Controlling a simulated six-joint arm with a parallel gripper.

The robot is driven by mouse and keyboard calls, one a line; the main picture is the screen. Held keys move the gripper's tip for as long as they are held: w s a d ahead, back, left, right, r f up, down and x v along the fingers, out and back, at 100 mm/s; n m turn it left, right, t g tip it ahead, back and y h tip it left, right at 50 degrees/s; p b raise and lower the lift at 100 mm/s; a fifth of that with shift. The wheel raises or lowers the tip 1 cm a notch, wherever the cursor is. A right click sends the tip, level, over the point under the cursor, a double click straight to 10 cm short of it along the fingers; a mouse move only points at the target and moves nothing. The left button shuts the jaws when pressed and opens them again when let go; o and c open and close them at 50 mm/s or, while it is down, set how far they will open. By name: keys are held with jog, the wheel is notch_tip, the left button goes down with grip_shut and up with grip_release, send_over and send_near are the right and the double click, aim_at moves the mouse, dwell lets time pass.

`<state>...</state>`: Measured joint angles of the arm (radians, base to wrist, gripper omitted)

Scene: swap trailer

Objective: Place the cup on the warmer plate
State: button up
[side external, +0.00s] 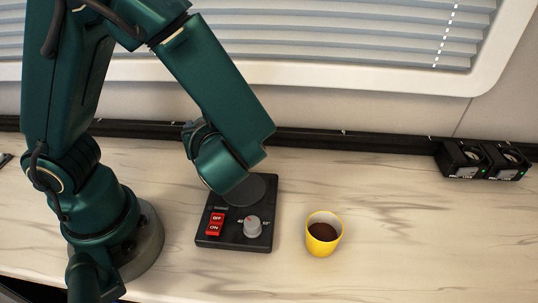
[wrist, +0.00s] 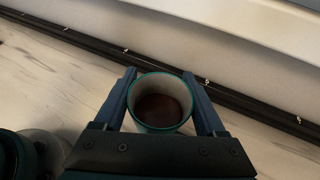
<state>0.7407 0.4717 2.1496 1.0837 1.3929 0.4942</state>
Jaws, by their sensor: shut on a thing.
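In the wrist view my gripper (wrist: 160,75) is shut on a teal-rimmed cup (wrist: 156,86) with a pale inside and dark brown liquid in it. Its fingers lie on either side of the cup, which looks roughly upright. Gripper and held cup are hidden in the side view, so I cannot tell how high they are. The warmer (side external: 268,208) is a black box with red OFF/ON switches and a grey knob. Its round dark plate (side external: 246,189) is partly covered by my wrist. No cup shows on the visible part of the plate.
A yellow cup (side external: 337,239) with dark liquid stands on the marbled counter (side external: 400,235) right of the warmer. Black boxes (side external: 465,157) sit at the far right by the wall. A dark rail (side external: 345,140) runs along the wall. The counter's right side is largely clear.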

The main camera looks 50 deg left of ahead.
jog(key=d+f, duration=0.1)
jog(key=w+d+f, duration=0.1)
jog(key=d, duration=0.1)
jog(key=w+d+f, duration=0.1)
jog(key=shift+w+d+f, duration=0.15)
jog(key=shift+d+f, duration=0.05)
jog(key=shift+d, duration=0.2)
jog(key=shift+f, duration=1.95)
jog(key=o, duration=1.5)
jog(key=shift+f, duration=0.1)
jog(key=shift+c, duration=0.2)
